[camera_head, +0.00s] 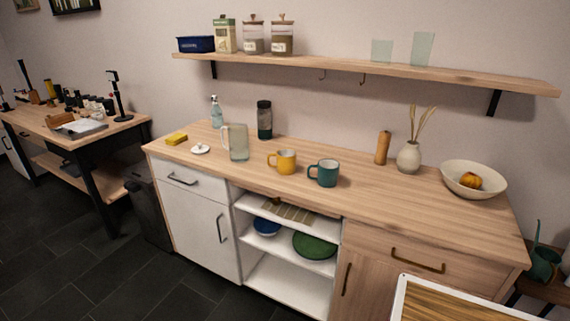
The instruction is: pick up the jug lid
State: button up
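The jug lid (200,149) is a small white disc with a raised knob. It lies on the wooden counter (330,207) near its left front part. The clear jug (238,143), with its handle at the left, stands upright just right of the lid, a small gap apart. My gripper is not in view, and nothing covers the lid.
A yellow sponge (176,139) lies left of the lid; a soap bottle (217,112) and dark tumbler (264,120) stand behind. Yellow (286,162) and teal (327,174) mugs stand right of the jug. A wall shelf (350,66) overhangs the counter's back.

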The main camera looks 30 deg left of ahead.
aim_at(201, 148)
jog(key=u, duration=1.6)
